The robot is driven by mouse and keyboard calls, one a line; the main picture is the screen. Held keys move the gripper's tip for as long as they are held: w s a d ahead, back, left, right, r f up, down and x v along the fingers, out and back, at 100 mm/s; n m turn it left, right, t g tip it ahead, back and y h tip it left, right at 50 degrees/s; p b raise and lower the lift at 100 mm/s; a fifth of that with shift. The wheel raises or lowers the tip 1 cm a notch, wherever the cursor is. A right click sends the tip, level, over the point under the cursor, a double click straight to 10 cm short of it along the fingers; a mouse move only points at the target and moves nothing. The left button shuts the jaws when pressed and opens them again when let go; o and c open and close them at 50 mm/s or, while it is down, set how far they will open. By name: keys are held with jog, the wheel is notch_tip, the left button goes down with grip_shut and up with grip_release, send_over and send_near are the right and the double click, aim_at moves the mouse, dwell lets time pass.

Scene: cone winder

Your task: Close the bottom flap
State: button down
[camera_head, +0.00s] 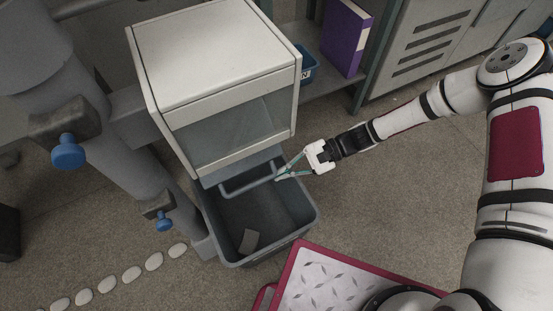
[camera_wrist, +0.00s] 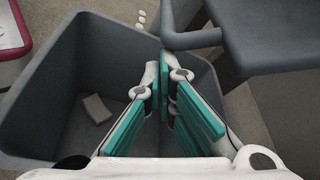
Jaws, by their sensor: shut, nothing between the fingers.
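The bottom flap (camera_head: 237,174) is a grey panel at the foot of the white box-shaped machine (camera_head: 215,65). It juts out over the back of a grey bin, with a bar handle (camera_head: 247,187) along its front. In the wrist view the flap (camera_wrist: 280,38) fills the top right, and its handle (camera_wrist: 190,40) shows at the upper middle. My gripper (camera_head: 278,175) is beside the handle's right end, above the bin. Its green-padded fingers (camera_wrist: 166,75) are together at the tips with nothing between them. Whether they touch the handle is unclear.
The open grey bin (camera_head: 308,218) stands below the flap, with a small pale block (camera_head: 249,241) inside. A red-edged platform (camera_head: 300,268) lies in front. A grey frame with blue knobs (camera_head: 68,152) stands at left. Floor to the right is clear.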

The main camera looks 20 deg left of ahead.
jog(key=s+d+r+m+h+p, duration=0.1)
jog(key=s+d+r+m+p, duration=0.1)
jog(key=r+p, duration=0.4)
jog(key=s+d+r+m+g+h+p, duration=0.1)
jog(key=s+d+r+m+p, duration=0.1)
jog(key=r+p, duration=0.4)
jog(key=shift+s+d+r+m+g, duration=0.35)
jog(key=shift+d+r, duration=0.25)
jog(key=shift+r, duration=1.3)
jog(key=shift+w+r, duration=0.1)
notch_tip(320, 180, down, 5)
jog(key=d+b, duration=0.1)
jog(key=b, duration=0.2)
jog(key=r+p+v, duration=0.1)
jog(key=v, duration=0.8)
jog(key=shift+w, duration=0.2)
